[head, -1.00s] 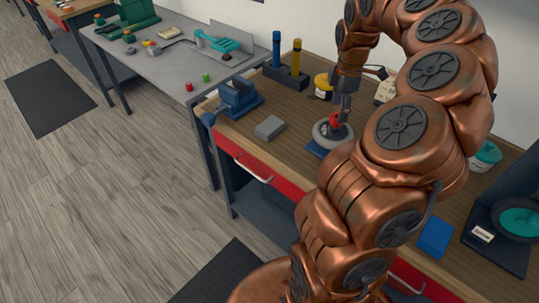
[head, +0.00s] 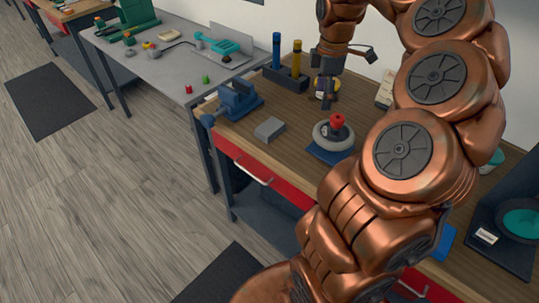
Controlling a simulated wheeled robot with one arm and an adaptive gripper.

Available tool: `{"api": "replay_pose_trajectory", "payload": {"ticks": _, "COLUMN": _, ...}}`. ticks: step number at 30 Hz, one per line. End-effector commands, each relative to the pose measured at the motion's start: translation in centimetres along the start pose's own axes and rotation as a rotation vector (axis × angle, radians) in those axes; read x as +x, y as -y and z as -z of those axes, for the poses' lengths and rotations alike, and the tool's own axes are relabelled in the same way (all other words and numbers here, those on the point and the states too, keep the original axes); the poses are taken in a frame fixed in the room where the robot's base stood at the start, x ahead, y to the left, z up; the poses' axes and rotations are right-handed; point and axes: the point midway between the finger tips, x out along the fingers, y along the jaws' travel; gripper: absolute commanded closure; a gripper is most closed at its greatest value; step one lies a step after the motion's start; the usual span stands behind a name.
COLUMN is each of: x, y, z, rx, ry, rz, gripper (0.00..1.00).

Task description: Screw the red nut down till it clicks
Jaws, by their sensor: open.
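The red nut (head: 337,121) sits on top of the upright post of a grey wheel-like part (head: 333,136). That part rests on a blue base plate (head: 322,155) on the wooden workbench. My gripper (head: 327,101) is open and empty, above and behind the nut to the left, apart from it. Its fingers point down. The thread under the nut is too small to make out.
A blue vise (head: 238,99) stands at the bench's left corner, with a grey block (head: 269,129) near it. A dark holder (head: 285,77) with blue and yellow cylinders stands behind. A yellow-and-dark container (head: 334,88) is partly hidden behind my gripper. Bare wood lies left of the plate.

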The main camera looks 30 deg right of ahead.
Motion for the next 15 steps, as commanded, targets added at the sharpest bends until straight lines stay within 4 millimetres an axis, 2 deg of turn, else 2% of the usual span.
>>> {"api": "replay_pose_trajectory", "payload": {"ticks": 15, "x": -1.4, "y": 4.7, "z": 6.7, "rx": 0.071, "ry": -0.008, "rz": -0.003, "gripper": 0.29}}
